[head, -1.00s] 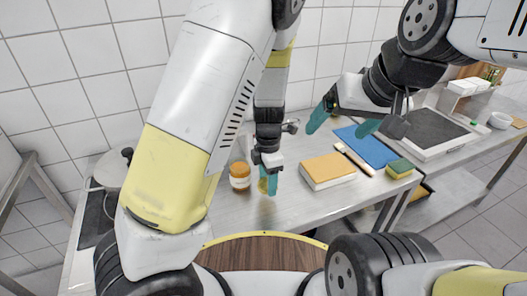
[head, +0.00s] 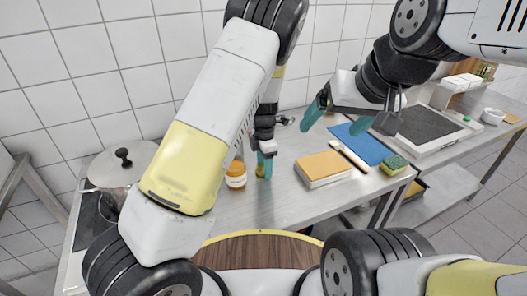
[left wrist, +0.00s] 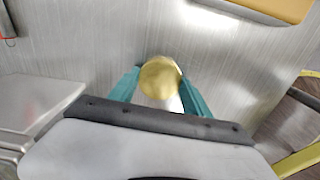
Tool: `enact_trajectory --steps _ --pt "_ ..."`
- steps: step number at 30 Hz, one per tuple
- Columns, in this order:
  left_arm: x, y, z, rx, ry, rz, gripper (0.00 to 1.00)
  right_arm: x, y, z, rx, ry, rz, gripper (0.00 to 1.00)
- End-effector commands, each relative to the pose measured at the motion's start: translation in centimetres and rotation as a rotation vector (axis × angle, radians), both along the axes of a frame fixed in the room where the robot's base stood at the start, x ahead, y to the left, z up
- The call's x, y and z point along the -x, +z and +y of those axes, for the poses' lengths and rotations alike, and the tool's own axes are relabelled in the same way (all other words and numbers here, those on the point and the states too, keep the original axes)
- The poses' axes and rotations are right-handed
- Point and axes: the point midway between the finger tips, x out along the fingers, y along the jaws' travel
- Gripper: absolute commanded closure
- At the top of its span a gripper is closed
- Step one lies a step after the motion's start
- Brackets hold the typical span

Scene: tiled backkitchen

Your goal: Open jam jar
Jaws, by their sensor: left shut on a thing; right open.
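My left gripper (head: 265,166) points down at the worktop, its teal fingers shut on a small jar. In the left wrist view the fingers (left wrist: 159,78) sit on both sides of its round gold lid (left wrist: 160,77). My right gripper (head: 340,120) is open and empty above the blue board.
A yellow-topped book-like block (head: 323,168) lies right of the jars. Beyond it are a brush (head: 349,157), a blue board (head: 364,143) and a green sponge (head: 394,165). A lidded pot (head: 122,166) stands at the left. Bare worktop lies before the jars.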

Motion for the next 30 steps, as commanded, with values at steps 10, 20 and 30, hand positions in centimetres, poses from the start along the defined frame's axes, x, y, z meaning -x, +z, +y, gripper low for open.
enact_trajectory --steps 10,20,30 --pt "0.0 -0.2 0.0 0.0 0.0 0.0 0.26 0.0 0.0 0.0 0.0 0.0 0.0 0.13" --pt "0.0 -0.1 0.0 0.0 0.0 0.0 0.22 0.0 0.0 0.0 0.0 0.0 0.0 0.13" --pt "-0.1 4.8 -0.1 0.003 -0.003 -0.004 0.22 0.0 0.0 0.0 0.0 0.0 0.0 0.13"
